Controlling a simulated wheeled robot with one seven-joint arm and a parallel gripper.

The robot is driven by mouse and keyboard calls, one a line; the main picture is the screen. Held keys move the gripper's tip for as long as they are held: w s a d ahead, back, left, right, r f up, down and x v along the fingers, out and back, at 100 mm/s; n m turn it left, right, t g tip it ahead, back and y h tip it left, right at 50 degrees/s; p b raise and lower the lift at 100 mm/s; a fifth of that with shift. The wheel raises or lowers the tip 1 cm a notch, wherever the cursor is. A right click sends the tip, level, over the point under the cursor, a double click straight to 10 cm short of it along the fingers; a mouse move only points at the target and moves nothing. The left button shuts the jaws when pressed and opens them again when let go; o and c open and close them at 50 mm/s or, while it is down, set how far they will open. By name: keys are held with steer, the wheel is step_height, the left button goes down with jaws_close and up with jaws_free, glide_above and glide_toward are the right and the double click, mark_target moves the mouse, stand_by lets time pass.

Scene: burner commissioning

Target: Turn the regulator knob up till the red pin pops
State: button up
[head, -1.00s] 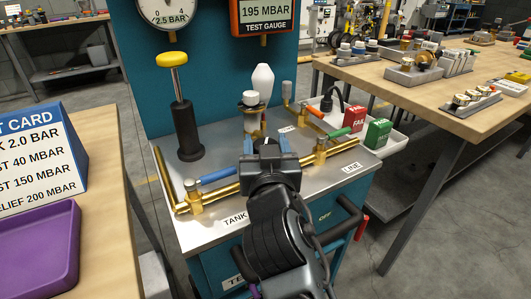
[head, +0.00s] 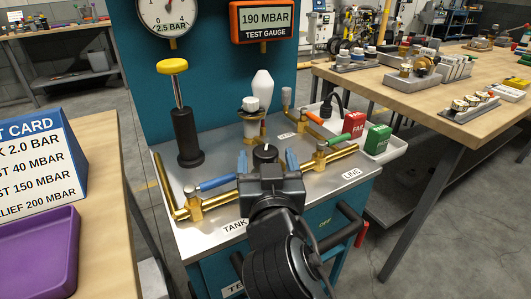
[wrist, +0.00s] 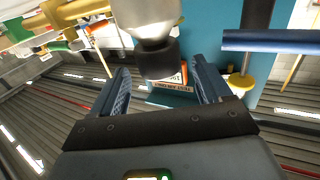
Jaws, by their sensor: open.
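The black regulator knob (head: 265,152) with a white mark shows on the bench top, between the fingers of my gripper (head: 268,160). The gripper is open, with one blue finger on each side and apart from the knob. In the wrist view a dark round part (wrist: 158,60) under a pale body sits between the spread fingers (wrist: 160,88); it seems to be the knob. The test gauge (head: 263,20) reads 190 MBAR. A fitting with a white cap (head: 250,104) stands behind the knob. I cannot make out a red pin.
A brass pipe with a blue-handled valve (head: 217,183) runs left of my gripper, and a green-handled valve (head: 340,132) stands right. A black hand pump (head: 186,135) stands behind left. A white tray (head: 385,155) holds red and green tags.

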mark_target(266, 160)
steer(key=s, duration=0.5)
steer(key=shift+d, duration=0.35)
steer(key=s+d+f+g+p, duration=0.1)
steer(key=s+d+f+p, duration=0.25)
steer(key=s+d, duration=0.45)
steer(key=s+d+f+g+p, duration=0.1)
steer(key=s+d+f+p, duration=0.1)
steer(key=s+d+f, duration=0.6)
steer(key=s+d+r+h+p, duration=0.1)
steer(key=s+d+r, duration=0.1)
steer(key=s+r, duration=0.2)
steer(key=s+d+r+m+h+p, duration=0.1)
steer(key=s+d+r+p, duration=0.1)
steer(key=s, duration=0.8)
steer(key=s+d+r+g+p, duration=0.1)
steer(key=s+d+r, duration=0.3)
steer(key=s, duration=0.4)
steer(key=shift+r+m+h, duration=0.4)
steer(key=shift+r, duration=0.5)
